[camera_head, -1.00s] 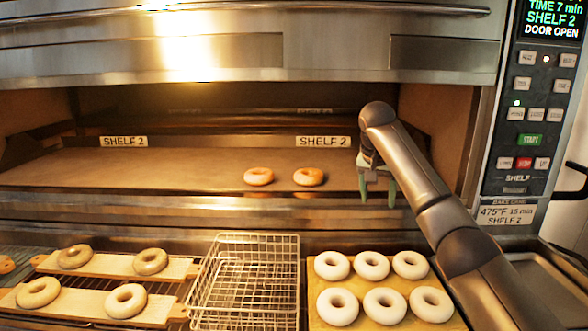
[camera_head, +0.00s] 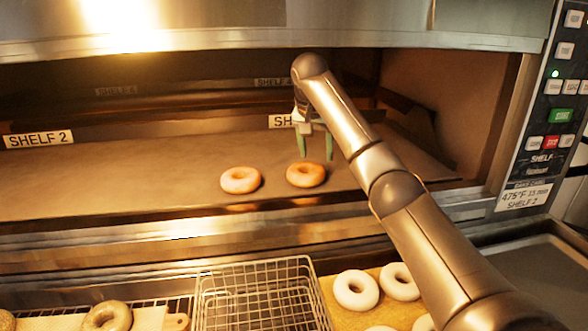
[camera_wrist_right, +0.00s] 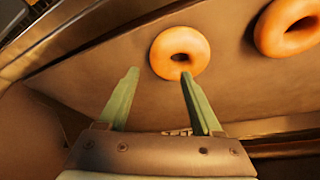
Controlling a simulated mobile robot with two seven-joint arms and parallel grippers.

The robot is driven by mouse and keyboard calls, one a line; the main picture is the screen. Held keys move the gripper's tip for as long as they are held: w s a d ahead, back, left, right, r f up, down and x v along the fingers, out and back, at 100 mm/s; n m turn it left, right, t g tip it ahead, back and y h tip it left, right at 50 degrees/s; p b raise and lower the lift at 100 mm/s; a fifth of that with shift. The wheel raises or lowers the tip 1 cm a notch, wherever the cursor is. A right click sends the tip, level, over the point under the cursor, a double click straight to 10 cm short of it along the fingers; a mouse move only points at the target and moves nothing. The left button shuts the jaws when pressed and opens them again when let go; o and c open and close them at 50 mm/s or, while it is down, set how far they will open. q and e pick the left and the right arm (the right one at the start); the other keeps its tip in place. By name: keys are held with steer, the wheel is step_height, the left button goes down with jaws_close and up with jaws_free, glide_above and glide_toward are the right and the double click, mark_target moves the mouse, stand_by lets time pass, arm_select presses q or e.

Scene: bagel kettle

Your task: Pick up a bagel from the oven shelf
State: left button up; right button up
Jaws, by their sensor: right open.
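Two golden baked bagels lie side by side on the oven shelf (camera_head: 120,188). The right bagel (camera_head: 306,174) also shows in the right wrist view (camera_wrist_right: 180,53), close to my fingertips. The left bagel (camera_head: 240,180) is at the upper right of the wrist view (camera_wrist_right: 290,22). My right gripper (camera_head: 316,157) reaches into the oven with green fingers spread and empty. In the head view it is just behind and above the right bagel. In the wrist view one fingertip (camera_wrist_right: 160,72) overlaps the bagel's lower edge; contact cannot be told. My left gripper is out of view.
The oven's upper door edge (camera_head: 220,40) hangs above the opening, and the right inner wall (camera_head: 450,100) is beside my arm. A wire basket (camera_head: 262,290), unbaked bagels (camera_head: 356,290) on a board and a control panel (camera_head: 560,110) are outside.

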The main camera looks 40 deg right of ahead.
mark_target(317, 171)
steer(key=p+x, duration=0.1)
steer(key=x, duration=0.6)
steer(key=shift+f, duration=0.25)
steer(key=shift+c, duration=0.2)
jaws_close()
